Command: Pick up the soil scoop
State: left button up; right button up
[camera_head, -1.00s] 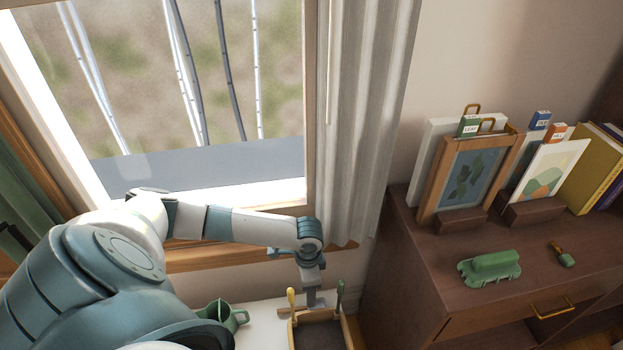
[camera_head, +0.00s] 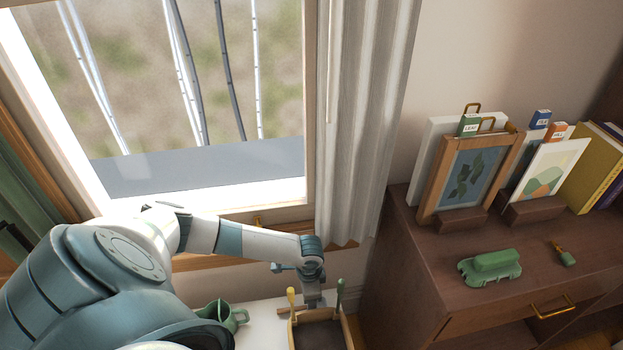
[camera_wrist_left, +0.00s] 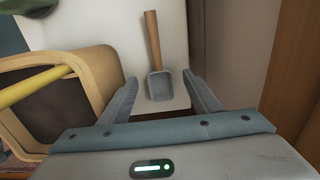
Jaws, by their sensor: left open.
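The soil scoop (camera_wrist_left: 156,88) has a grey scoop head and a wooden handle. In the left wrist view it lies on a white surface (camera_wrist_left: 176,22), with its head between and just beyond my fingertips and its handle pointing away. My left gripper (camera_wrist_left: 160,78) is open and empty, its fingers to either side of the scoop head. In the head view my left gripper (camera_head: 313,299) points down behind the wooden box (camera_head: 291,336). A short brown piece left of it there looks like the scoop's handle (camera_head: 288,310). My right gripper is not in view.
A green jug (camera_head: 238,317) stands left. A brown cabinet (camera_head: 405,270) stands right; the window is behind.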

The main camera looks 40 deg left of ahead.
aim_at(302, 309)
pick_arm(q)
jog(key=shift+d+f, duration=0.1)
jog(key=shift+f, duration=1.7)
jog(key=c, duration=1.1)
